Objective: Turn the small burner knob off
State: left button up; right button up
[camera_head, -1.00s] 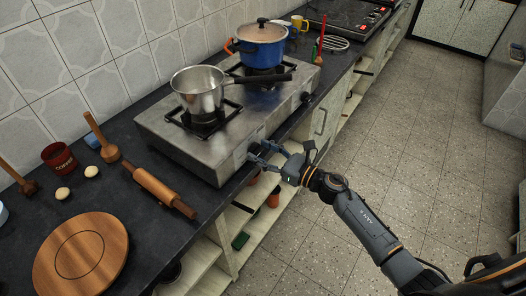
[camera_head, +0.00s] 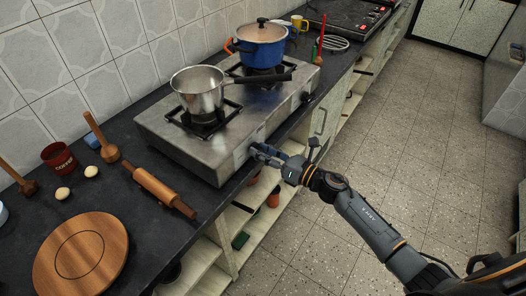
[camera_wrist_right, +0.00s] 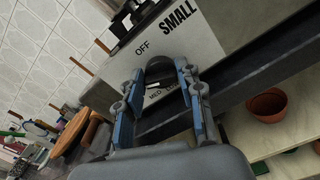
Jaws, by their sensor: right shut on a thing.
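The two-burner steel stove (camera_head: 205,143) stands on the dark counter, with a steel saucepan (camera_head: 200,92) on the near burner and a blue pot (camera_head: 260,45) on the far one. In the right wrist view the stove front (camera_wrist_right: 196,57) reads SMALL, OFF and MED around the dark small burner knob (camera_wrist_right: 158,70). My right gripper (camera_head: 257,151) is at the stove's front face. Its blue-padded fingers, also in the right wrist view (camera_wrist_right: 158,88), are shut on the knob, one on each side. The knob's pointer is too dark to read. My left gripper is not in view.
Open shelves with pots (camera_wrist_right: 267,106) are below the counter. The floor at right is clear.

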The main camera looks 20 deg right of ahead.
jog(key=m+p, duration=0.1)
jog(key=m, duration=0.5)
jog(key=shift+w+d, duration=0.1)
jog(key=m, duration=0.4)
jog(key=shift+p, duration=0.4)
jog(key=shift+f+m+p, duration=0.15)
jog(key=shift+m+p, duration=0.2)
jog(key=shift+m, duration=1.25)
jog(key=o, duration=1.1)
